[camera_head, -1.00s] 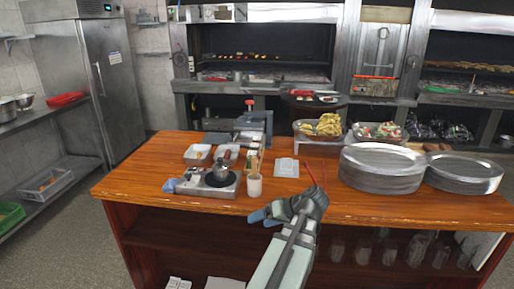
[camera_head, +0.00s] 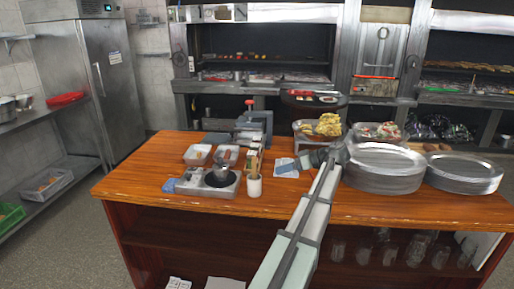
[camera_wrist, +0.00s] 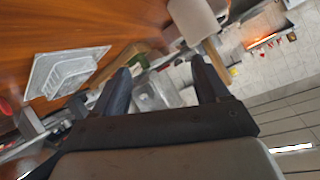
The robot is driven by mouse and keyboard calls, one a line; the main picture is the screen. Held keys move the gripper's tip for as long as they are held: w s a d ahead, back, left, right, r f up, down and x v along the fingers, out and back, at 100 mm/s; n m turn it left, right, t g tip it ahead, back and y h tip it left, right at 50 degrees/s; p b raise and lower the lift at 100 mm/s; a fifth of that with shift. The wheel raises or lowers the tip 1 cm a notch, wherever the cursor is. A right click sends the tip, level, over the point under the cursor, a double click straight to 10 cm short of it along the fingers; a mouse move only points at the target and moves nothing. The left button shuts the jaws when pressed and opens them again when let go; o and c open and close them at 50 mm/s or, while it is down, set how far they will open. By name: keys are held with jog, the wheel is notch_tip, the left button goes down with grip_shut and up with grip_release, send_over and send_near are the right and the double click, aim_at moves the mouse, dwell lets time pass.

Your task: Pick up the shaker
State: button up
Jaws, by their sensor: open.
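I cannot clearly make out which small item is the shaker. Small items stand close together on the wooden counter (camera_head: 330,205), left of my gripper (camera_head: 298,163). A whitish cup with sticks (camera_head: 254,187) stands at the front of that group. A small dark and brown-topped item (camera_head: 227,157) stands behind a grey flat device (camera_head: 203,182). In the head view my gripper reaches left, over or beside a pale square dish (camera_head: 284,170). In the wrist view my gripper (camera_wrist: 160,66) is open, with nothing held between the fingers. A pale square dish (camera_wrist: 66,70) lies left of them there.
Stacked metal plates (camera_head: 384,170) stand close to the right of my wrist. A tray of yellow food (camera_head: 322,128) is behind it. Small containers (camera_head: 197,154) and a red-topped grey machine (camera_head: 252,125) stand at the back left. The front right counter is mostly clear.

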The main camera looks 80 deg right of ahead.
jog(key=w+d+n, duration=0.1)
jog(key=d, duration=0.4)
jog(key=w+d+n+y, duration=0.1)
jog(key=d, duration=0.4)
jog(key=w+d+n+t, duration=0.1)
jog(key=w+d+n, duration=0.1)
jog(key=d, duration=0.4)
jog(key=shift+r, duration=0.15)
jog(key=w+d+n, duration=0.1)
jog(key=w+d, duration=0.1)
jog(key=d, duration=0.1)
jog(key=w+d+n+y, duration=0.1)
jog(key=d, duration=0.3)
jog(key=w+d+n, duration=0.1)
jog(key=w+d, duration=0.1)
jog(key=d, duration=0.2)
jog(key=shift+w+f+y, duration=0.3)
jog(key=shift+w, duration=0.05)
jog(key=shift+w+d+t, duration=0.1)
jog(key=shift+t, duration=0.2)
jog(key=shift+x, duration=3.75)
jog(key=shift+f, duration=0.2)
jog(key=shift+c, duration=0.4)
jog(key=c, duration=0.8)
